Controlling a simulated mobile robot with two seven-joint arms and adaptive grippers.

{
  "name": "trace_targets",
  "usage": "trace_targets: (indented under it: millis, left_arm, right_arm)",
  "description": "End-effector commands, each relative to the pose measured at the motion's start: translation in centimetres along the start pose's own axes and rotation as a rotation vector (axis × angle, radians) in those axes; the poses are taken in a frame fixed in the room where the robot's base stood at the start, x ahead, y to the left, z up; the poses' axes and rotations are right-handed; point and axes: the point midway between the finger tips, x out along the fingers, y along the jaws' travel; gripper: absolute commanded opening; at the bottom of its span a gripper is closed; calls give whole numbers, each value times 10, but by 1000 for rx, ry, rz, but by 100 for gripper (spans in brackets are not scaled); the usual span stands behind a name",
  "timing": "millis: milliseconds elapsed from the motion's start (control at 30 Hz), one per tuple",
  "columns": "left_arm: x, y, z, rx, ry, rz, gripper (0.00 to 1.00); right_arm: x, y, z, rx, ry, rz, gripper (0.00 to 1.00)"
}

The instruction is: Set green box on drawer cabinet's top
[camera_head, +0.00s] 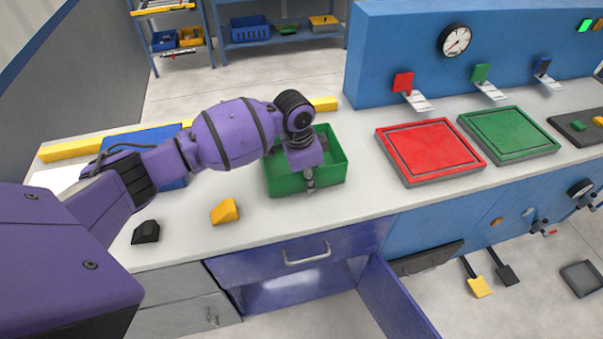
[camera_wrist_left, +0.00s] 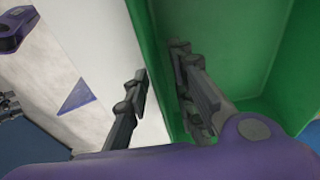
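The green box (camera_head: 330,183) is an open-topped bin standing on the white worktop. My left gripper (camera_head: 310,188) reaches down at its near wall. In the left wrist view, the two fingers (camera_wrist_left: 165,95) are apart, with the box's green wall (camera_wrist_left: 158,60) between them. One finger is outside the box, over the white surface, and the other is inside. A visible gap separates the outer finger from the wall. Below the worktop is a blue-purple cabinet with a handled drawer front (camera_head: 290,262). My right gripper is not in view.
A yellow block (camera_head: 225,211) and a black block (camera_head: 146,232) lie left of the box. A red tray (camera_head: 430,150) and a green tray (camera_head: 508,134) are to the right. A cabinet door (camera_head: 395,300) hangs open below the worktop. Blue shelving (camera_head: 280,42) stands behind.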

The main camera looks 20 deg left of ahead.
Motion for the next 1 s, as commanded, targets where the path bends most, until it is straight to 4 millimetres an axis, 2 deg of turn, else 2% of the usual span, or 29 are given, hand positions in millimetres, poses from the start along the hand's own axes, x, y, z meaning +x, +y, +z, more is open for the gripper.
trace_targets:
  millis: [167,400,600,800,1000]
  left_arm:
    - [-22,-2,-2,1,3,-5,23]
    - [-75,-2,-3,3,6,-7,23]
    - [-109,-2,-2,1,4,-5,23]
    - [-124,0,-2,2,2,-2,23]
    - [-124,0,-2,1,1,-1,23]
  right_arm:
    - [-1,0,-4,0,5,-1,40]
    - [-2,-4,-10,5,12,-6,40]
    - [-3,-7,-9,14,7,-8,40]
    - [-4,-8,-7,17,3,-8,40]
    - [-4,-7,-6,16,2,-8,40]
